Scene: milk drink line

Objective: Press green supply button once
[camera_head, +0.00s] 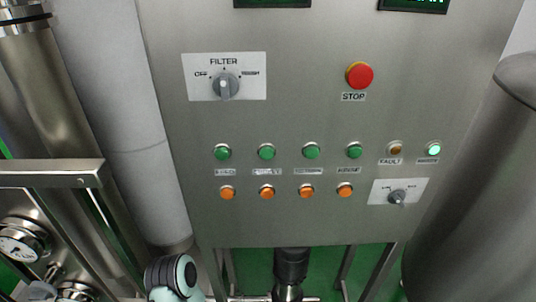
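A grey metal control panel (300,120) fills the middle of the head view. A row of green buttons runs across it: the far left one (222,152), the second (267,152), the third (312,151) and the right one (354,150). Each has a small label below it, too blurred to read, so I cannot tell which is the supply button. Nothing touches the green buttons. Neither of my grippers shows. A rounded white and dark part of my arm (172,275) shows at the bottom left, below the panel.
Orange buttons (267,191) sit below the green row. A red STOP button (359,75), a FILTER knob (226,85), a smaller knob (397,197) and a lit lamp (433,149) are also there. Pipes (110,100) flank the left and a tank (480,200) the right.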

